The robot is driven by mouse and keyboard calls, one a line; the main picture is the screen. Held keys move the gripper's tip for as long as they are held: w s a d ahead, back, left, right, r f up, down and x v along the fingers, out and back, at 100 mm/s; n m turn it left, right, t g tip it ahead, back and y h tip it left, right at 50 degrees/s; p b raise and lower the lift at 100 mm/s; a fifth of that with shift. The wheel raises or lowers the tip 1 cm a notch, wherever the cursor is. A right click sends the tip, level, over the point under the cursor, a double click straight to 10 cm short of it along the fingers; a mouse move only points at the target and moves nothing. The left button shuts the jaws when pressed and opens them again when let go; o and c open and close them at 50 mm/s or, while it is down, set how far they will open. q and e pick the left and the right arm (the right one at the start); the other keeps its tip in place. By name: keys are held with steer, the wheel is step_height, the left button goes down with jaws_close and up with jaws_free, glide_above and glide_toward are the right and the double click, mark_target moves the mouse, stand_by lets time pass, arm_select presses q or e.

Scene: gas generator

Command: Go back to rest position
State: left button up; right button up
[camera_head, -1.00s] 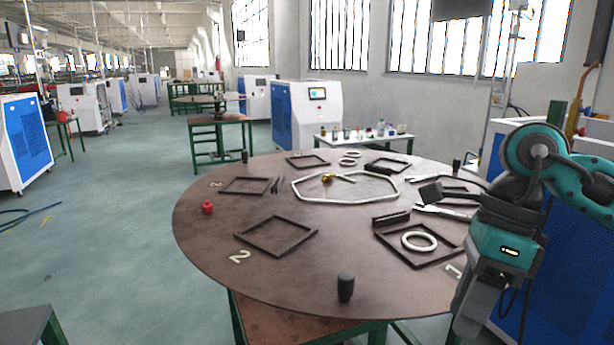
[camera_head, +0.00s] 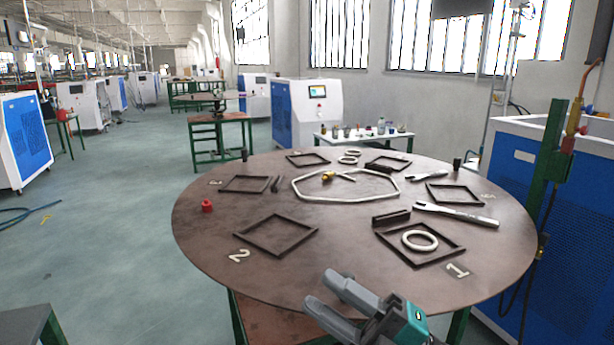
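My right gripper (camera_head: 318,289) is low in the head view, in front of the near edge of the round brown table (camera_head: 340,238). Its two grey fingers point up and to the left with a gap between them. Nothing shows between them. My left gripper is not in view.
The table holds several dark square frames, one (camera_head: 275,235) by the number 2 and one (camera_head: 462,240) with a white ring (camera_head: 419,240) inside. A wrench (camera_head: 455,215), a red piece (camera_head: 207,206) and a pale bent tube (camera_head: 345,199) also lie there. A blue-and-white machine (camera_head: 515,200) stands right.

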steer(key=d+f+m+t+h, duration=0.4)
steer(key=d+f+m+h, duration=0.1)
steer(key=f+m+h, duration=0.4)
steer(key=d+f+m+t+h, duration=0.4)
steer(key=f+m+h, duration=0.2)
steer(key=f+m, duration=0.45)
steer(key=s+d+f+m+g+h, duration=0.2)
steer(key=s+f+m+g, duration=0.1)
steer(key=s+f, duration=0.2)
steer(key=s+d+f+m+g+h, duration=0.2)
steer(key=s+f, duration=0.3)
steer(key=f, duration=0.4)
steer(key=shift+s+d+m+g+h, duration=0.3)
steer(key=shift+d+m+g, duration=0.2)
steer(key=shift+d+m, duration=0.3)
